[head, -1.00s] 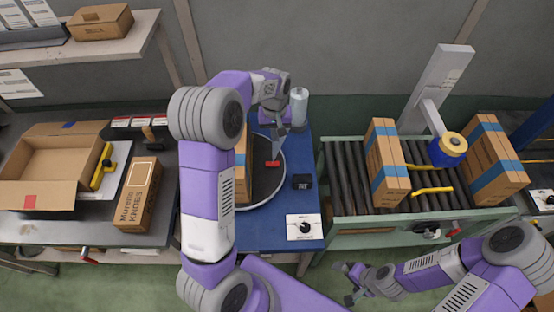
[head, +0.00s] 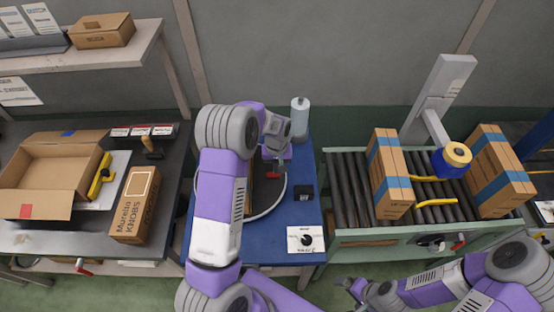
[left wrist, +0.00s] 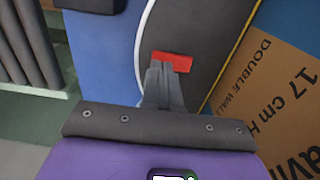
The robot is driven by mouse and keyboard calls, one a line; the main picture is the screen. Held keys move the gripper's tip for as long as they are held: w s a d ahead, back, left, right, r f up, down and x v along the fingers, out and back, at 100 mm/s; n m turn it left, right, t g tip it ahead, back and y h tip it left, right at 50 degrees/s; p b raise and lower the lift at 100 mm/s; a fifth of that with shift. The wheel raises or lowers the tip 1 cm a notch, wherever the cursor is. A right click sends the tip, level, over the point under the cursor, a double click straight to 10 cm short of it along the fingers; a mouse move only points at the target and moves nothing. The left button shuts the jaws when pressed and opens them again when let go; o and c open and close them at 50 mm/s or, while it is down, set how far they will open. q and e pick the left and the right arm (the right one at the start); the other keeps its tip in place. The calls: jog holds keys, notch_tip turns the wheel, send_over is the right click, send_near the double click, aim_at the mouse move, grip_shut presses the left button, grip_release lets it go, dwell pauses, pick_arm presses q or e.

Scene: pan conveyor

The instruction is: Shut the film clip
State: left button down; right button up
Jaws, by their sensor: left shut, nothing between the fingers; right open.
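The red piece I take for the film clip (head: 272,174) lies at the dark turntable (head: 282,190) on the blue bench. It also shows in the left wrist view (left wrist: 175,61). My left gripper (head: 277,165) is shut and empty, pointing down at the clip. In the left wrist view its fingertips (left wrist: 158,68) overlap the clip's left part; I cannot tell whether they touch. Whether the clip is open or shut does not show clearly. My right gripper (head: 350,288) is open and empty, low in front of the roller conveyor.
A carton (left wrist: 255,90) stands on the turntable, mostly hidden by my left arm in the head view. A black box (head: 304,193), a card with a knob (head: 306,239) and a pale roll (head: 300,115) are on the bench. The conveyor (head: 345,190) carries taped cartons.

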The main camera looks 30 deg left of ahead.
pick_arm(q)
jog(key=shift+f, duration=0.7)
jog(key=shift+f+y, duration=0.15)
jog(key=shift+y, duration=0.15)
jog(key=shift+s+a+r, duration=0.3)
jog(key=shift+s+a, duration=0.1)
jog(key=shift+a, duration=0.25)
